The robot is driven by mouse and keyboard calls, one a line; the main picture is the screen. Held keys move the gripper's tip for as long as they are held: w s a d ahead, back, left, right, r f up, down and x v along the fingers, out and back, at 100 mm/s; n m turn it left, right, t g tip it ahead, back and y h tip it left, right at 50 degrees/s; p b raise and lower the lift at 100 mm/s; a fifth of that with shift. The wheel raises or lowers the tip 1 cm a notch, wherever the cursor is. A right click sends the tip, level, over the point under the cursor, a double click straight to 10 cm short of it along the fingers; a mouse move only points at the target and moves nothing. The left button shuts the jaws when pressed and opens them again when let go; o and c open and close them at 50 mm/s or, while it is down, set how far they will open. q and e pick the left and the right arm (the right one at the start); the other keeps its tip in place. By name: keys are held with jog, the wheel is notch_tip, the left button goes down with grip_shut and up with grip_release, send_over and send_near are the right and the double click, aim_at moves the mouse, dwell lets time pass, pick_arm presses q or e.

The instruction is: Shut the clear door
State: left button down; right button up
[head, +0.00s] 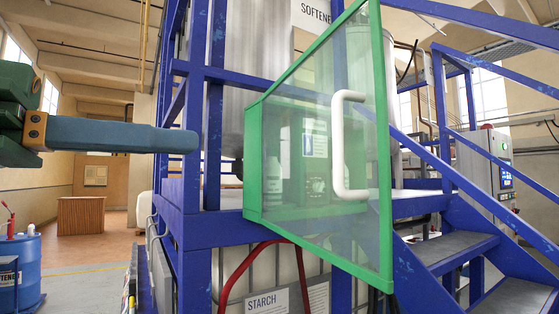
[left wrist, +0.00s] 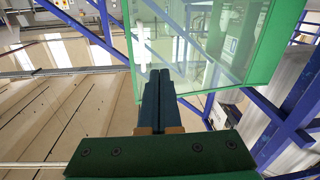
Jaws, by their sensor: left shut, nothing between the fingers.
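The clear door (head: 325,215) has a green frame and a see-through pane with a white bar handle (head: 337,145). It stands swung outward, its tall right edge nearest me and its short left edge farther back at the blue frame. My left gripper (head: 190,140) is shut and empty, pointing right, to the left of the door in the head view and apart from the handle. My right gripper is not in view.
Blue posts and rails (head: 215,80) stand behind the fingers. Blue-edged stairs (head: 462,250) rise at the right of the door. A white tank labelled STARCH (head: 268,302) and a red hose (head: 232,280) are below. A blue drum (head: 18,270) stands at far left. Floor between is clear.

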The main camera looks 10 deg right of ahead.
pick_arm(q)
jog(key=s+r+m, duration=0.1)
jog(key=s+m, duration=0.1)
jog(key=s, duration=0.3)
jog(key=p, duration=0.2)
send_near(335, 144)
jog(key=shift+n+g, duration=0.3)
jog(key=shift+g, duration=0.1)
jog(key=p+x, duration=0.1)
jog(key=x, duration=0.3)
jog(key=p+x, duration=0.1)
jog(key=x, duration=0.1)
jog(key=shift+w+d+r+p, duration=0.1)
jog(key=shift+w+r+p, duration=0.05)
jog(key=shift+r+p, duration=0.15)
jog(key=shift+w+d+f, duration=0.25)
jog(key=shift+w+d, duration=0.05)
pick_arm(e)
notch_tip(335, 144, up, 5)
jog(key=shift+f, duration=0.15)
pick_arm(q)
jog(key=shift+s+a, duration=0.1)
jog(key=shift+s, duration=0.05)
